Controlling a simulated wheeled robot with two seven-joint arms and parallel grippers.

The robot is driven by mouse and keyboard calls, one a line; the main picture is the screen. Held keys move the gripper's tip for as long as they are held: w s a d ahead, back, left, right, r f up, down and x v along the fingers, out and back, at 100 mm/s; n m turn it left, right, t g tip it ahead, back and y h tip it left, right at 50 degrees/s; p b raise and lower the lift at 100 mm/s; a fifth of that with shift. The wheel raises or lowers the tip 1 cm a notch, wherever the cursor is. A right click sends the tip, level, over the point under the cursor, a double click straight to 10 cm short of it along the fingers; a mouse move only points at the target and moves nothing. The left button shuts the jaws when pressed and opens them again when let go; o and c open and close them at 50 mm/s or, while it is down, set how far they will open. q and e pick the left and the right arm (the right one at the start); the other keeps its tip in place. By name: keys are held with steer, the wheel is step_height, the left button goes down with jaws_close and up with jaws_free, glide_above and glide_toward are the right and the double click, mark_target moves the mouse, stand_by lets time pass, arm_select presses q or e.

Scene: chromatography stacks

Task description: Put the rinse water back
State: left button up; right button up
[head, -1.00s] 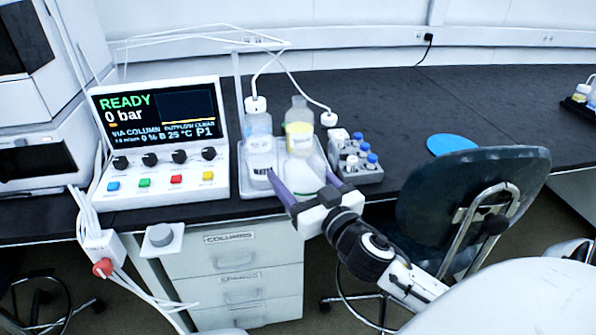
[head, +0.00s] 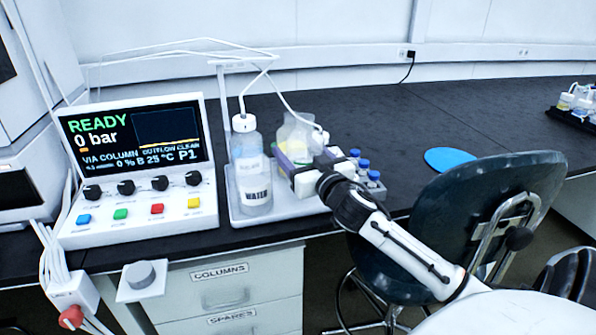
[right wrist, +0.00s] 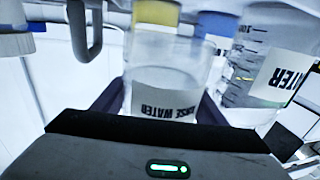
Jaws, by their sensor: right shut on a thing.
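The rinse water vessel (right wrist: 165,98) is a clear beaker with a white "RINSE WATER" label, which reads upside down in the right wrist view. My right gripper (head: 303,160) is shut on it, with one purple finger on each side. In the head view the gripper hides most of the beaker, above the right part of the white tray (head: 288,208). I cannot tell whether the beaker touches the tray. A clear bottle labelled "WATER" (head: 252,172) stands on the tray's left part; it also shows in the right wrist view (right wrist: 270,70). My left gripper is not in view.
A bottle with a yellow label stands just behind the gripper, partly hidden. Blue-capped vials (head: 364,166) are at its right. Tubing hangs above. The control unit (head: 140,165) is left of the tray. A blue disc (head: 449,160) and a chair (head: 455,215) are to the right.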

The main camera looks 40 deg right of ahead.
step_height(320, 180, down, 4)
steer(key=shift+b, duration=0.5)
steer(key=o, duration=1.4)
steer(key=shift+f, duration=0.1)
steer(key=v, duration=1.2)
steer(key=shift+a+p, duration=0.1)
steer(key=shift+p, duration=0.2)
